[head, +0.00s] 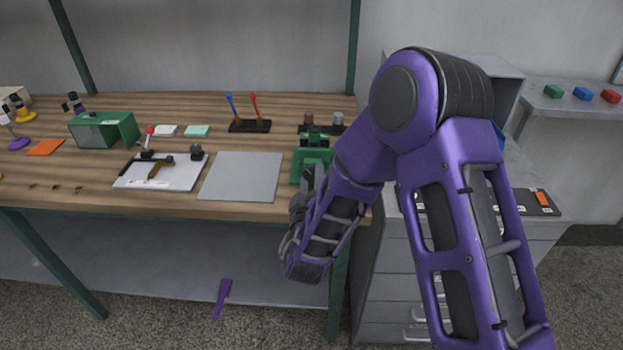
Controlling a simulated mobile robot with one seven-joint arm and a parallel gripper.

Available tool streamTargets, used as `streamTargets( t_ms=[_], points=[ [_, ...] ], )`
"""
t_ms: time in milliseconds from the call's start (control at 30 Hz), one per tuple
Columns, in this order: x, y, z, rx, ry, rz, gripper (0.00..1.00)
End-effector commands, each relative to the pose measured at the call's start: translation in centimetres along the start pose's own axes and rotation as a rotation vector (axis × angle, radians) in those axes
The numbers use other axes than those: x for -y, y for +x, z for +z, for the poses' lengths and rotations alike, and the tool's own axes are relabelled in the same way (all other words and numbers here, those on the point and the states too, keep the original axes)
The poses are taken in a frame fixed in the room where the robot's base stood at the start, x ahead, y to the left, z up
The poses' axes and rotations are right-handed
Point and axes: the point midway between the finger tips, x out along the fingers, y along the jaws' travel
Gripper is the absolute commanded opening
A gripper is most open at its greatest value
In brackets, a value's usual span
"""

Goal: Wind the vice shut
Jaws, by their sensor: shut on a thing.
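The green vice (309,160) stands at the right end of the wooden bench, near its front edge. My arm covers its right side. My gripper (301,203) is at the front of the vice, just off the bench edge. It is shut on the vice handle, which is mostly hidden by the gripper and wrist. The gap between the vice jaws is too small and covered to judge.
A grey plate (241,177) and a white board (160,173) with tools lie left of the vice. A green box (103,129) stands further left. A grey drawer cabinet (376,270) is close on the right. A purple tool (222,297) lies below the bench.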

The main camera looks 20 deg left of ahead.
Motion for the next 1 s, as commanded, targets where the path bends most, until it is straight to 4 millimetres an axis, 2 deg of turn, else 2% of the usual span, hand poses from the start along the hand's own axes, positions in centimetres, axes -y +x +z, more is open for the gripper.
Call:
streamTargets(
  t_ms=[300, 767, 800, 933, 1000],
  points=[
    [0.03, -0.03, -0.01, 0.000, 0.089, -0.001, 0.00],
    [0.03, -0.03, -0.01, 0.000, 0.098, -0.001, 0.00],
    [0.03, -0.03, -0.01, 0.000, 0.098, -0.001, 0.63],
    [0.02, -0.02, 0.00, 0.000, 0.098, -0.001, 0.86],
    [0.02, -0.02, 0.00, 0.000, 0.098, -0.001, 0.86]
  ],
)
